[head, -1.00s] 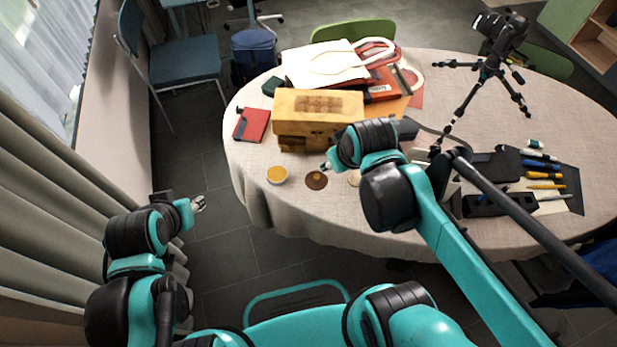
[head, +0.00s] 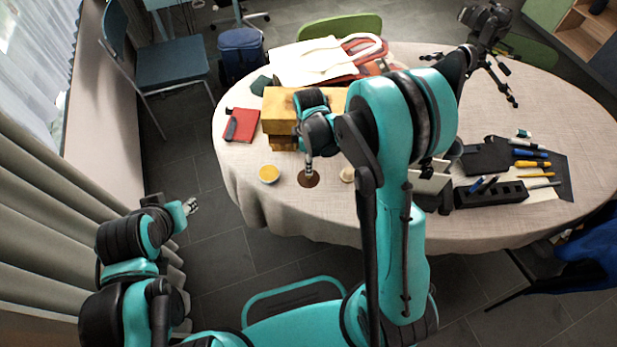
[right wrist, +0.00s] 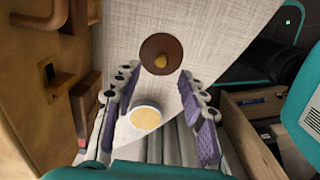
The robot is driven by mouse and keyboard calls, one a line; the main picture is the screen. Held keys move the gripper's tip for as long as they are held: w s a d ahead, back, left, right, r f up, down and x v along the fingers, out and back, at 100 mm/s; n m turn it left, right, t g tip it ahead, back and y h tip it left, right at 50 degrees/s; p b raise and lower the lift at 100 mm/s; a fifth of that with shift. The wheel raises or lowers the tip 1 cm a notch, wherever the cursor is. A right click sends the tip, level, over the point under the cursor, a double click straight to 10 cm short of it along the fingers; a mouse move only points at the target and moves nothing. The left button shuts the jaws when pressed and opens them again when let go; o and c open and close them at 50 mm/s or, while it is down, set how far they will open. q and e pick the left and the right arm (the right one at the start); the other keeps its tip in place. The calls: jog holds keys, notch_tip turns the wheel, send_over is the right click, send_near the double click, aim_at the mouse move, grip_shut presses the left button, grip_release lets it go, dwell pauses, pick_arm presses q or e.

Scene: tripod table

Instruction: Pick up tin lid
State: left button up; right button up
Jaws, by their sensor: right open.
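A brown round lid (head: 311,182) with a small golden knob lies on the table near its front edge. It also shows in the right wrist view (right wrist: 152,46), just beyond the fingertips. An open round tin (head: 268,173) with yellow contents stands to its left; it also shows in the right wrist view (right wrist: 146,118). My right gripper (head: 308,166) points down over the lid and partly hides it. In the right wrist view its fingers (right wrist: 161,80) are spread with nothing between them held. My left gripper (head: 191,206) hangs off the table at left; its jaws are too small to judge.
A yellow-brown box (head: 277,105) stands close behind the right gripper. A red notebook (head: 240,125) lies left of it. A black pen holder (head: 490,196) and a camera tripod (head: 489,72) are further right.

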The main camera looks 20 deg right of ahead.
notch_tip(320, 180, down, 6)
jog(key=b, duration=0.2)
jog(key=shift+s+a+f+b, duration=0.1)
jog(key=shift+f+b, duration=0.05)
jog(key=shift+b, duration=0.25)
grip_shut()
